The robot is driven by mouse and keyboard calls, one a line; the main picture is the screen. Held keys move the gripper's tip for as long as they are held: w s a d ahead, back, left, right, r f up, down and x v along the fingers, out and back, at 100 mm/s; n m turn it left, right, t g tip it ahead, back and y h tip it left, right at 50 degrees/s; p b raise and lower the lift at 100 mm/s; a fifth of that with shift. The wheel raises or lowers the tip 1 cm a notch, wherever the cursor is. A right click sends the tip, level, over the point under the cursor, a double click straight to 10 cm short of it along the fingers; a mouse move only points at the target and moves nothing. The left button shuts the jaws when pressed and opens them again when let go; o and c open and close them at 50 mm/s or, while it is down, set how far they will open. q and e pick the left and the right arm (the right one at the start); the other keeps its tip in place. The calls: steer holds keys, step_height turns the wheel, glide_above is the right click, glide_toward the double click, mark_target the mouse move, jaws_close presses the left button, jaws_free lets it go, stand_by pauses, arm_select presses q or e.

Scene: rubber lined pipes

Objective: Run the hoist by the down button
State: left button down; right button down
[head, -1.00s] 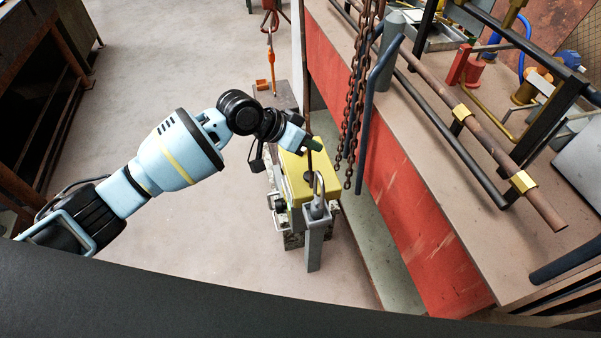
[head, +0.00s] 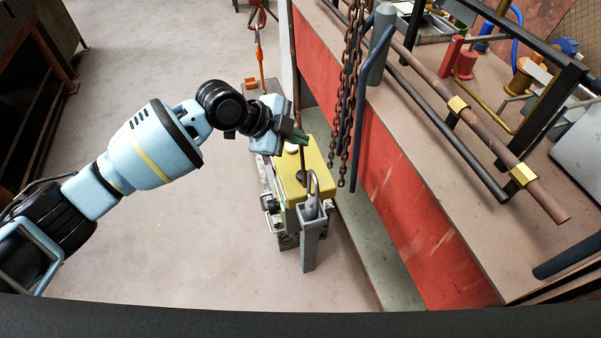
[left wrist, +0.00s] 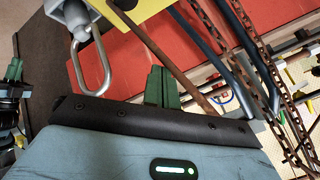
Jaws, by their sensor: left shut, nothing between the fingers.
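A yellow box (head: 318,160) stands low beside the red bench front, with a thin brown rod rising at its top. A round white button-like spot (head: 292,148) shows on its top face; no up or down marking is readable. My left gripper (head: 298,135) is shut and empty, its green fingertips just above the box's far edge near the white spot. I cannot tell whether they touch it. In the left wrist view the green fingers (left wrist: 163,88) are together, and part of the yellow box (left wrist: 135,12) shows at the top.
Rusty chains (head: 350,90) hang right of the box. A grey post with a metal loop (head: 311,235) stands in front of it. The bench (head: 450,200) with pipes fills the right. An orange hook (head: 259,62) hangs behind. The floor at left is open.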

mark_target(298, 175)
arm_select(q)
steer(key=shift+f, duration=0.15)
arm_select(e)
steer(key=shift+d+f, duration=0.1)
